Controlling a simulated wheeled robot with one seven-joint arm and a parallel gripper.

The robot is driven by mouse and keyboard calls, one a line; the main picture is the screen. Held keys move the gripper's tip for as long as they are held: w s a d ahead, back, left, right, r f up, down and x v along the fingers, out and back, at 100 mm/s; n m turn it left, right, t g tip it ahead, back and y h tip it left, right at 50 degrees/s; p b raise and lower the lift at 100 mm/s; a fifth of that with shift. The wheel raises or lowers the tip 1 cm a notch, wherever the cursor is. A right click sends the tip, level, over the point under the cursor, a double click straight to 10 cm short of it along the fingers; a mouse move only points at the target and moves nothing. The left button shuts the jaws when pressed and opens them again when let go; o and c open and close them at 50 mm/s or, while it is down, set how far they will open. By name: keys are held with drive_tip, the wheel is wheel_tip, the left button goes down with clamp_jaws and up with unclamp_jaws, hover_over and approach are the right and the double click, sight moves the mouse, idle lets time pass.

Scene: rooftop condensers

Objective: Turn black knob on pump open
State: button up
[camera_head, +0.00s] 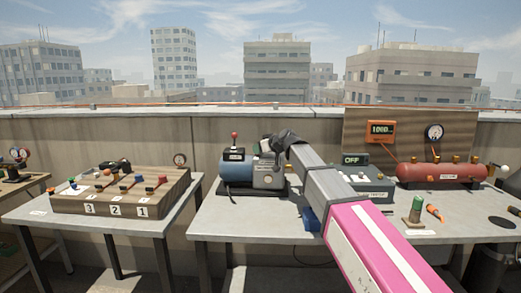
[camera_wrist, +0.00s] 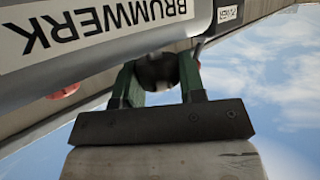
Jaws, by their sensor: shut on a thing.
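The pump (camera_head: 238,170) is a blue and grey motor unit with a red-topped switch on the middle table. My gripper (camera_head: 268,146) reaches its right end, with my arm coming in from the lower right. In the wrist view, the green fingers of my gripper (camera_wrist: 158,82) are closed on either side of a round black knob (camera_wrist: 157,68). The pump's grey body (camera_wrist: 110,40) with an upside-down "BRUMWERK" label fills the upper left there. In the head view the knob is mostly hidden by my gripper. The knob's turn angle cannot be told.
A grey box reading "OFF" (camera_head: 355,159) and a red tank (camera_head: 440,173) stand right of my arm. A green cylinder (camera_head: 415,209) is near the right front. A wooden manifold block (camera_head: 120,190) sits on the left table. A gap separates the two tables.

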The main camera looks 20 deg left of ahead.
drive_tip(key=o, duration=0.9)
drive_tip(key=shift+o, duration=0.2)
drive_tip(key=v, duration=1)
drive_tip(key=shift+d+r, duration=0.15)
drive_tip(key=shift+d, duration=0.2)
drive_tip(key=shift+s, duration=0.15)
drive_tip(key=shift+s, duration=0.1)
